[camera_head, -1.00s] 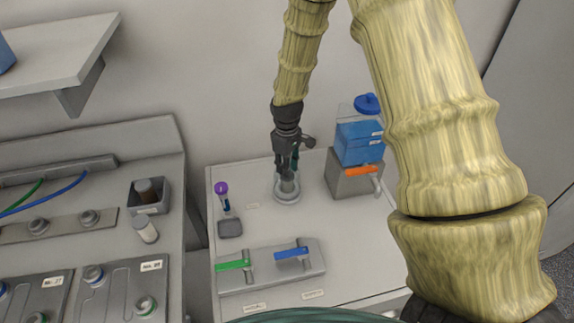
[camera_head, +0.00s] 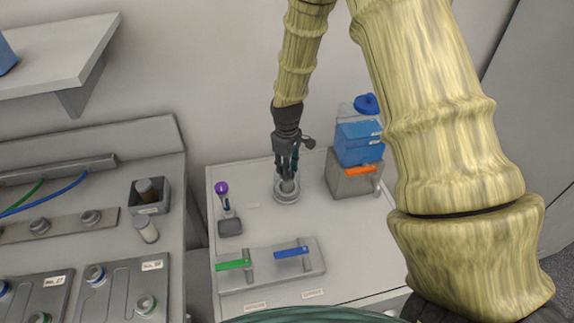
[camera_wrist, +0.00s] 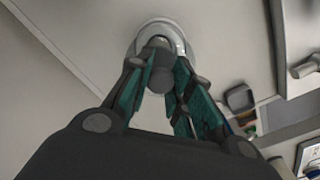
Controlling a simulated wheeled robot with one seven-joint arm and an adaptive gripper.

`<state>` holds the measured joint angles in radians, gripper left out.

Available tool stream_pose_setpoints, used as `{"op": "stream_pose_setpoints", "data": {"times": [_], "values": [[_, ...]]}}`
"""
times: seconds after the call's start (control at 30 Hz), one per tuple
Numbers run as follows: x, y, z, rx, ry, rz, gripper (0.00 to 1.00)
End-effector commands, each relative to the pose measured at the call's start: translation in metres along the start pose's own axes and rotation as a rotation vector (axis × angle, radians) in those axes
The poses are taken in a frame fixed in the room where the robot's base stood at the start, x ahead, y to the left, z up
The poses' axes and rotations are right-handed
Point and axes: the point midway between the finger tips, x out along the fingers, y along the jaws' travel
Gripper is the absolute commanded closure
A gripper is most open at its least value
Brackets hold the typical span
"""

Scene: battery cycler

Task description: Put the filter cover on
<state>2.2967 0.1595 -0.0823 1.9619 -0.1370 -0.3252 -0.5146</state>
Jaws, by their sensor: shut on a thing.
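My gripper (camera_head: 287,172) points down over the round grey filter housing (camera_head: 286,197) on the white bench top. Its fingers are shut on a grey cylindrical piece, apparently the filter cover (camera_head: 288,186), which stands within the ring of the housing. In the wrist view, the dark grey round top of the cover (camera_wrist: 160,78) sits between the teal finger pads, and the pale ring of the housing (camera_wrist: 146,30) shows beyond it. The fingers hide much of the cover, so I cannot tell whether it is fully seated.
A grey box with a blue container (camera_head: 358,148) and orange handle stands right of the housing. A purple-topped item (camera_head: 221,188) is to the left. A block with green and blue levers (camera_head: 270,268) lies in front. A cycler bench (camera_head: 110,225) is further left.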

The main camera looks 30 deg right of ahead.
Motion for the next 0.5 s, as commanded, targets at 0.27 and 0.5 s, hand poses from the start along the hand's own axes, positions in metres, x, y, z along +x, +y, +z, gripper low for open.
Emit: {"op": "stream_pose_setpoints", "data": {"times": [0.27, 0.5], "values": [[0.0004, 0.0, -0.0001, 0.0, 0.0, 0.0, 1.0], [0.0004, 0.0, 0.0, 0.0, 0.0, 0.0, 0.6]]}}
